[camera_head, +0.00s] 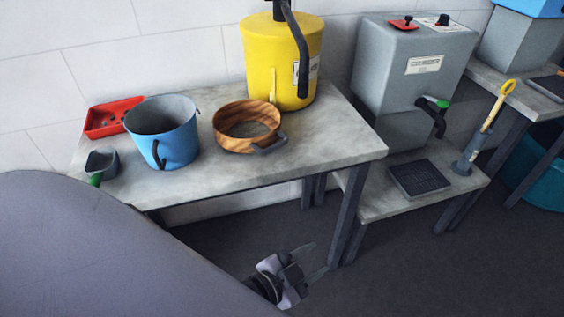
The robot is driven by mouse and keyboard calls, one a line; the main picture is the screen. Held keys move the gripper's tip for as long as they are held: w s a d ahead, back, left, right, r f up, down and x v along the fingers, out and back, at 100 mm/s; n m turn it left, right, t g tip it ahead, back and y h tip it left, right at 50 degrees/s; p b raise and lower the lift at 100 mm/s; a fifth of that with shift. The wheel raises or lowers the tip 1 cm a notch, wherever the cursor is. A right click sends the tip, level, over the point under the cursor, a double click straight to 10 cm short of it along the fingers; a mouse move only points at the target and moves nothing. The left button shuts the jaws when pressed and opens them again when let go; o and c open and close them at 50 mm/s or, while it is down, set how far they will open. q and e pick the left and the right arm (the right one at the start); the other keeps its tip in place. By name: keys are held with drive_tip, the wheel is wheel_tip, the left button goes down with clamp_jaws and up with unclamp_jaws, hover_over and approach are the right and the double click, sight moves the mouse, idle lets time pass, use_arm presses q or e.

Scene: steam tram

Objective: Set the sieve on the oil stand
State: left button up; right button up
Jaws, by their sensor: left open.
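The sieve (234,112) is a round wooden ring with a mesh bottom and a grey handle at its front right. It stands upright on a grey-topped table (345,140), in front of a yellow drum (262,62). A lower stand (385,203) under a grey tank is at the right. I cannot tell for certain which one is the oil stand. My left gripper (311,262) is open and empty, over the dark floor in front of the table, apart from the sieve. My right gripper is not in view.
A blue bucket (165,130), a small grey scoop (101,163) and a red tray (107,119) are left of the sieve. The grey tank (400,85) has a tap above a black grate (419,179). A yellow-handled tool (484,130) stands right of it. The tabletop's right front is bare.

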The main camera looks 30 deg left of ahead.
use_arm(q)
drive_tip(key=s+a+f+n+g+y, duration=0.2)
drive_tip(key=s+a+f+n+g, duration=0.1)
drive_tip(key=s+a+f+n, duration=0.3)
drive_tip(key=shift+s+a+f+g+y, duration=0.35)
drive_tip(key=shift+s+f, duration=0.2)
drive_tip(key=shift+s, duration=0.25)
wheel_tip(320, 180, up, 4)
drive_tip(key=p, duration=0.3)
drive_tip(key=shift+f, duration=0.2)
